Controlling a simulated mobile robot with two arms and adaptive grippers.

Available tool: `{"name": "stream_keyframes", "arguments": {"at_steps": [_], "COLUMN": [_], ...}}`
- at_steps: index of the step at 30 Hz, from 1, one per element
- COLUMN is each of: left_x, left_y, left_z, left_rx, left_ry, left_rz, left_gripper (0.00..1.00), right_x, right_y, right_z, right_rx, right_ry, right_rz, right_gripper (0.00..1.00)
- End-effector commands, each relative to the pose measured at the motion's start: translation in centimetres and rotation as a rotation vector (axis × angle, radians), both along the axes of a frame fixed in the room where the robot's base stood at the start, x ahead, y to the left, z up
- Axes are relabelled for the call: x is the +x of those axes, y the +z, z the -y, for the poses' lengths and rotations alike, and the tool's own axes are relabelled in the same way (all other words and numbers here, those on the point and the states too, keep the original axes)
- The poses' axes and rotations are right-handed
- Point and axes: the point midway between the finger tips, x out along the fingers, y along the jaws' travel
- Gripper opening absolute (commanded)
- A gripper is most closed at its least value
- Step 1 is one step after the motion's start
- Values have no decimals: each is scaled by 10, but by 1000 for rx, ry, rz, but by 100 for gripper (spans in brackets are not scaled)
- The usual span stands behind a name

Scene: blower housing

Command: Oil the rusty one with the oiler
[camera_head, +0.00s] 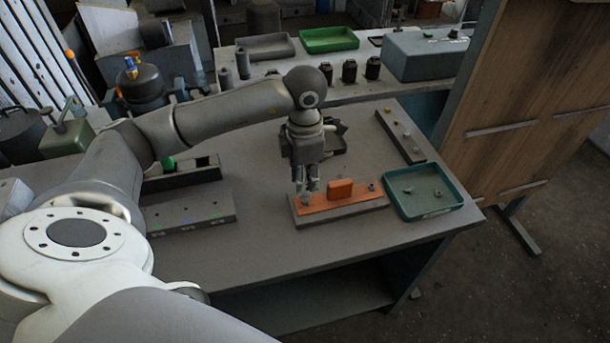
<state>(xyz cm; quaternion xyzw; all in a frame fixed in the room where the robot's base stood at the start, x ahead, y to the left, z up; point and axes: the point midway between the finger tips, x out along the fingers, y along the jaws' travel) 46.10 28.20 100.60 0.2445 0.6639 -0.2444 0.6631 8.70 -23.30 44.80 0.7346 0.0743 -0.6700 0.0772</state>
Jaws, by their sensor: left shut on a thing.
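My left gripper (307,188) points down at the left end of an orange plate (355,195) on a grey block (345,211). Its fingers are shut on a small grey piece whose shape is mostly hidden by them. An orange block (340,189) stands on the plate just right of the fingers, and a small grey fitting (371,187) sits at the plate's right end. I cannot make out which part is rusty, nor pick out the oiler for certain. My right gripper is not in view.
A teal tray (398,212) with small parts lies right of the plate. A grey strip (402,136) with small pieces is behind it. A long grey block (190,213) and a dark holder (185,177) are at left. A wooden panel (540,110) stands at right.

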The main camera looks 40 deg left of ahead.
Motion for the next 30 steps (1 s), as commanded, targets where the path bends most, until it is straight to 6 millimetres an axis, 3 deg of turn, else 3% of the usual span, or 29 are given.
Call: {"name": "stream_keyframes", "arguments": {"at_steps": [5,30], "left_x": [0,0], "left_y": [5,70], "left_z": [0,0], "left_rx": [-1,0], "left_ry": [0,0], "left_rz": [1,1], "left_gripper": [0,0], "right_x": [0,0], "right_y": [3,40], "right_z": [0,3], "right_rx": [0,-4], "right_ry": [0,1], "right_rz": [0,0], "right_gripper": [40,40]}}
